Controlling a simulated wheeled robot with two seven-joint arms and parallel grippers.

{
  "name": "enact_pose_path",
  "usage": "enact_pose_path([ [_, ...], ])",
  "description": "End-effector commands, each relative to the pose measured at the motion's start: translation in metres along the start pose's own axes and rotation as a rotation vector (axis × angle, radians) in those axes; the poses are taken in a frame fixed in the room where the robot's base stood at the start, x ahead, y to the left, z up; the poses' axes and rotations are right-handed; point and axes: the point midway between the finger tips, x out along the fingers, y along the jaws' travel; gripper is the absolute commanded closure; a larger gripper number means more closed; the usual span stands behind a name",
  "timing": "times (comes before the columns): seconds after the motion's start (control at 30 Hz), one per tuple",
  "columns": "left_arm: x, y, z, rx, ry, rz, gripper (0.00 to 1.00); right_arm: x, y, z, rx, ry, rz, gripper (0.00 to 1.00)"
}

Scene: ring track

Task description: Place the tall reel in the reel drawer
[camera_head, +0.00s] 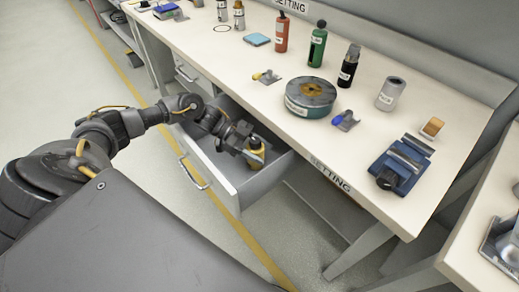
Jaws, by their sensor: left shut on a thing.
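An open drawer (222,178) sticks out from under the workbench, with a metal handle on its front. My left gripper (250,150) reaches down into the drawer opening. The gripper's fingers hide part of the reel. My right gripper does not show.
The workbench top (368,155) above the drawer carries a round green tin (311,97), a blue vise (402,165) and several bottles, such as a green one (317,48). The bench edge lies close behind the drawer. Floor to the drawer's left is clear.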

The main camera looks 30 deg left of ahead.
Motion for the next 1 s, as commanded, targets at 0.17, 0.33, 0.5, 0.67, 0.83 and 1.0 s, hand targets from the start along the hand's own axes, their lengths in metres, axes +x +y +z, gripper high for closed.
enact_pose_path([
  [0.17,0.0,0.0,-0.001,0.002,0.001,0.0,0.76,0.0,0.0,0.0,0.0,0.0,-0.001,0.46],
  [0.33,0.001,0.0,0.003,0.002,0.001,0.0,0.76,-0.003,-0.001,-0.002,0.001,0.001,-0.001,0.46],
  [0.5,0.001,0.0,0.003,0.001,0.001,0.0,0.32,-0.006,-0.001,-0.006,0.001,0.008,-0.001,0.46],
  [0.67,0.001,0.0,0.003,0.001,0.001,0.0,0.26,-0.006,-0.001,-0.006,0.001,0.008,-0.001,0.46],
  [0.83,0.001,0.0,0.002,0.001,0.001,0.0,0.26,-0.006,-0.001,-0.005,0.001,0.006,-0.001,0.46],
  [1.0,-0.01,-0.001,0.0,0.001,-0.002,-0.003,0.26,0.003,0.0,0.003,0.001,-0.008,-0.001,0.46],
])
